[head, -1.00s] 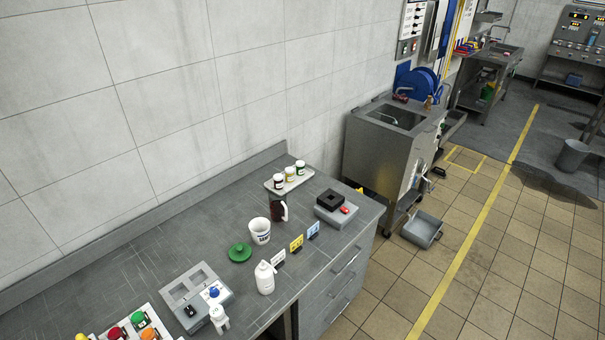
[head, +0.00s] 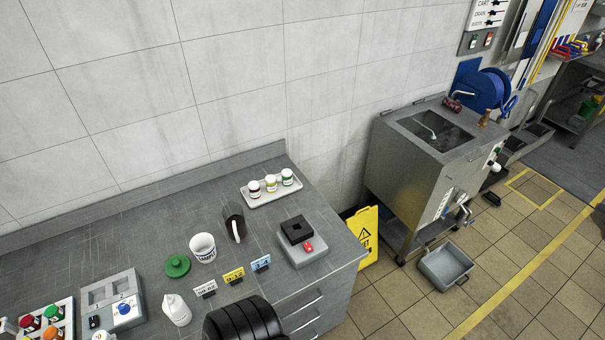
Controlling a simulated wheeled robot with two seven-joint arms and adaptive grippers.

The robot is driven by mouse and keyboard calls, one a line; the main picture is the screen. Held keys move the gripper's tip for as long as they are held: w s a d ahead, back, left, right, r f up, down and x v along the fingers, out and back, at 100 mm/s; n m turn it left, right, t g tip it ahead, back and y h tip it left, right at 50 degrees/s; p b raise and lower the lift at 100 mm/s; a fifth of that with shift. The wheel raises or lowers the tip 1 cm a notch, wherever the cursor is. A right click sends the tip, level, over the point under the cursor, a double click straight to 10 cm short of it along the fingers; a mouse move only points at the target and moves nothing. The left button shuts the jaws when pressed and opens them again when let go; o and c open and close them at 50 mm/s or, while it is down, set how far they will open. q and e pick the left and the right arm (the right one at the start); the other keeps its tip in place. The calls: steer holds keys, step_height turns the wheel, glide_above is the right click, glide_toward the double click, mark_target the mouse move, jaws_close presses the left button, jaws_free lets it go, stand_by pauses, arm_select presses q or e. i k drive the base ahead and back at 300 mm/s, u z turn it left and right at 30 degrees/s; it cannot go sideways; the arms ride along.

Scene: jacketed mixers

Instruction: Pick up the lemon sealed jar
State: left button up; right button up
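Three small white-lidded jars stand upright in a row on a pale tray (head: 262,200) at the back right of the grey bench. The middle jar, with a yellow band, looks like the lemon sealed jar (head: 271,182). A red-banded jar (head: 254,189) is to its left and a green-banded jar (head: 288,177) to its right. Nothing touches the lemon jar except the tray under it. Neither gripper shows. A black ribbed part at the bottom edge looks like part of my arm.
A dark jug (head: 233,221), white cup (head: 203,247), green lid (head: 177,266), grey device with a black block (head: 298,236), label cards (head: 234,275) and white bottle (head: 176,309) stand in front of the tray. A yellow floor sign (head: 366,236) is beside the bench.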

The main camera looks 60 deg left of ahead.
mark_target(271, 183)
steer(key=i, duration=0.5)
steer(key=u, duration=2.6)
